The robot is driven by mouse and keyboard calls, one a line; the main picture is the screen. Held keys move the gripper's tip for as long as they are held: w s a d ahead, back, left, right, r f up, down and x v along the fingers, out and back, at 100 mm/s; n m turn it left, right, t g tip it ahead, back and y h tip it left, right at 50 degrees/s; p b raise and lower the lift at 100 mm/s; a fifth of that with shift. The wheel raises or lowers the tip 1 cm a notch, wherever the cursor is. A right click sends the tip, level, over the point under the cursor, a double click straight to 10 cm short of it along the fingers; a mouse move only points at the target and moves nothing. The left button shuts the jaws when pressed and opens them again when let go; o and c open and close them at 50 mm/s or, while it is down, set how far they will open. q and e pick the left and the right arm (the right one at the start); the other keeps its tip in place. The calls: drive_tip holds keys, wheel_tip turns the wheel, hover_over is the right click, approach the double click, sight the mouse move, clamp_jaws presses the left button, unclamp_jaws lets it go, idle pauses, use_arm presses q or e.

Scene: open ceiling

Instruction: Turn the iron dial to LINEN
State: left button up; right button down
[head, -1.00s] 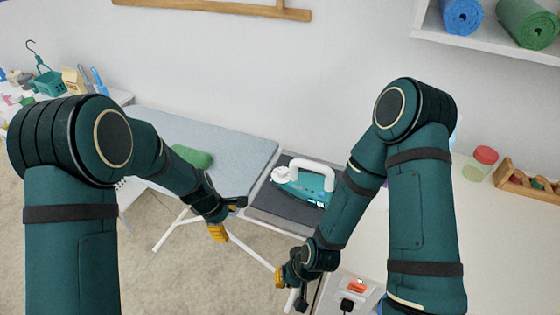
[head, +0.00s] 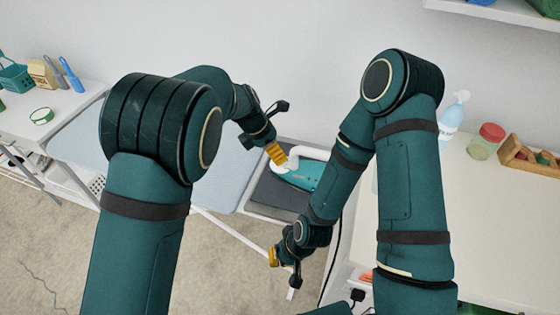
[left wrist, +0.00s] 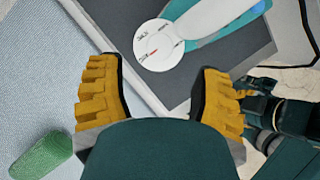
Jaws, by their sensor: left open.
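The teal iron (head: 306,176) with its white handle lies on a dark grey pad (head: 270,196) at the end of the ironing board. In the left wrist view its round white dial (left wrist: 158,45) shows dark markings and a red pointer; the lettering is too small to read. My left gripper (head: 276,153) is beside the iron's left end in the head view. In the left wrist view my left gripper (left wrist: 160,92) is open and empty, with the dial ahead of the gap between its yellow fingers. My right gripper (head: 284,268) hangs low, in front of the pad and apart from the iron.
The pale blue ironing board (head: 215,180) extends left. A green object (left wrist: 42,155) lies on it. A side table at right holds a spray bottle (head: 453,115), a red-lidded jar (head: 486,141) and a wooden tray (head: 515,157). My right arm stands close to the iron's right side.

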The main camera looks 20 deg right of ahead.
use_arm(q)
drive_tip(key=b+x, duration=0.1)
drive_tip(key=x, duration=0.5)
clamp_jaws()
